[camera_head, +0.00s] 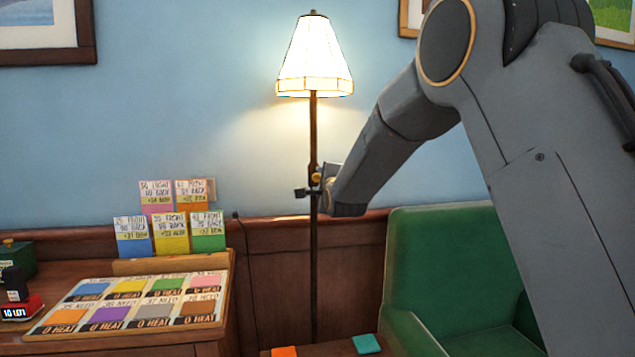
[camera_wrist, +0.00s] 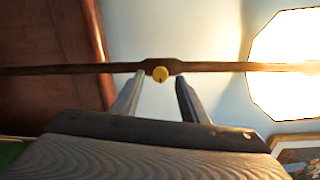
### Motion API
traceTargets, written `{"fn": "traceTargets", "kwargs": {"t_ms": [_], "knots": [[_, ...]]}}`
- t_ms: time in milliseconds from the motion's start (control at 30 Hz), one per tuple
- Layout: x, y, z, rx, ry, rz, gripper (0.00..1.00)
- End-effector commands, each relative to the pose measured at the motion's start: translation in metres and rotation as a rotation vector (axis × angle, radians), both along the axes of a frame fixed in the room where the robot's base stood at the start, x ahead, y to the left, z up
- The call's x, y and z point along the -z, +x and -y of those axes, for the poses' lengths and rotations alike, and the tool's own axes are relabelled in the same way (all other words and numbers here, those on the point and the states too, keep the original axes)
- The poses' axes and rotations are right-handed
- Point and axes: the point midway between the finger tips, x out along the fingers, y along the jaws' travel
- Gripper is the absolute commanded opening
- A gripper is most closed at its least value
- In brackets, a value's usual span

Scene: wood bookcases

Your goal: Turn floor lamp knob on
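The floor lamp (camera_head: 314,240) stands upright in front of the wall, and its shade (camera_head: 314,62) glows brightly. In the head view my gripper (camera_head: 318,184) is at the pole beside the knob, partly hidden by my wrist. Contact cannot be told.
A green armchair (camera_head: 410,250) stands right of the lamp. At the left, a wooden desk (camera_head: 190,345) holds a board of coloured cards (camera_head: 130,305) and several upright cards (camera_head: 170,232). A low wooden surface with orange and teal pieces (camera_head: 367,344) is at the bottom.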

Motion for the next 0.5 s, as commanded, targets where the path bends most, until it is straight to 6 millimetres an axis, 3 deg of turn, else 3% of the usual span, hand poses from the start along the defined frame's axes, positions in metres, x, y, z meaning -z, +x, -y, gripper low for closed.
{"fn": "traceTargets", "kwargs": {"t_ms": [200, 500], "knots": [[-0.001, -0.025, 0.007, 0.0, 0.0, 0.0, 0.4], [-0.001, -0.032, 0.009, 0.0, 0.0, -0.001, 0.4]]}}
